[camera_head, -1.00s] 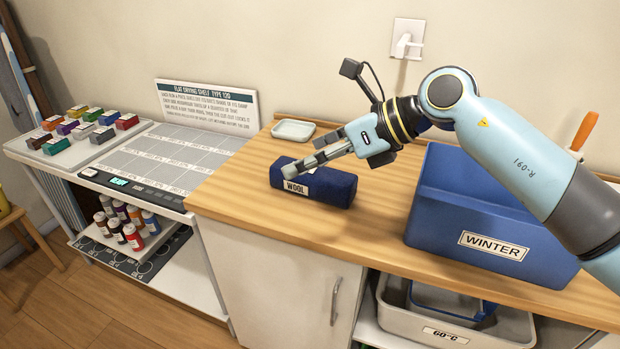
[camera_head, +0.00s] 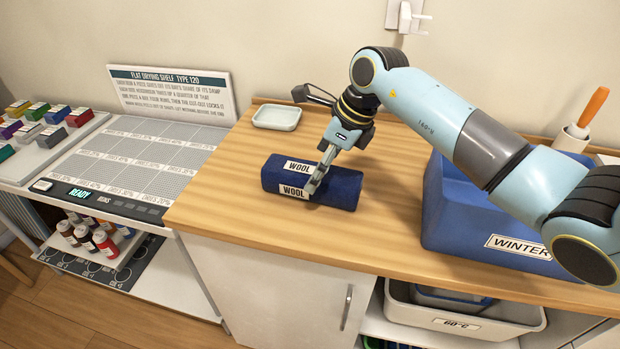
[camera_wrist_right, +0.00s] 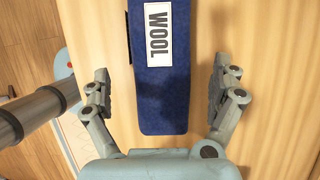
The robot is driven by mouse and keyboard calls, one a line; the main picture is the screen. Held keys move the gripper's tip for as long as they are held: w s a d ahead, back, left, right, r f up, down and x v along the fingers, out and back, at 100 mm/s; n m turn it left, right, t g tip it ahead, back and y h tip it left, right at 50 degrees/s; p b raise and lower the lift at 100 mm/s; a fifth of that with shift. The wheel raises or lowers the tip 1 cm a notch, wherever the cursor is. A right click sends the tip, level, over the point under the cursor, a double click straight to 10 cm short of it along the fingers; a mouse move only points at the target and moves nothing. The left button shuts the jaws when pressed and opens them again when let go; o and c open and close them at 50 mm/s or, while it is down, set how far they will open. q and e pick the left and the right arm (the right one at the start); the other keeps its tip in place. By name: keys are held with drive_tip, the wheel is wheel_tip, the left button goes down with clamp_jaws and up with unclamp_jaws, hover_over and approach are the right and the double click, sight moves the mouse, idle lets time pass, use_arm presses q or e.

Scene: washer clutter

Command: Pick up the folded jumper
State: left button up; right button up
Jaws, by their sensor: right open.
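The folded jumper is a dark blue, boxy bundle (camera_head: 344,188) with white WOOL labels on its top and front. It lies on the wooden worktop (camera_head: 230,205). My right gripper (camera_head: 318,184) points down at it, with a finger in front of the bundle near the front label. In the right wrist view the open fingers (camera_wrist_right: 160,73) stand on either side of the jumper (camera_wrist_right: 162,100), with a gap on each side. The jumper's far end runs out of the top of that view. My left gripper is not in view.
A pale soap dish (camera_head: 277,117) sits behind the jumper. A blue WINTER bin (camera_head: 455,215) stands to the right under my right arm. A drying shelf (camera_head: 140,155) with a sign adjoins on the left. The worktop is clear in front of the jumper.

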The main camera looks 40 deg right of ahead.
drive_tip(key=p+x, duration=0.1)
drive_tip(key=x, duration=0.3)
drive_tip(key=shift+w+a+f, duration=0.15)
drive_tip(key=shift+w+f, duration=0.15)
drive_tip(key=shift+f, duration=0.15)
drive_tip(key=c, duration=1.5)
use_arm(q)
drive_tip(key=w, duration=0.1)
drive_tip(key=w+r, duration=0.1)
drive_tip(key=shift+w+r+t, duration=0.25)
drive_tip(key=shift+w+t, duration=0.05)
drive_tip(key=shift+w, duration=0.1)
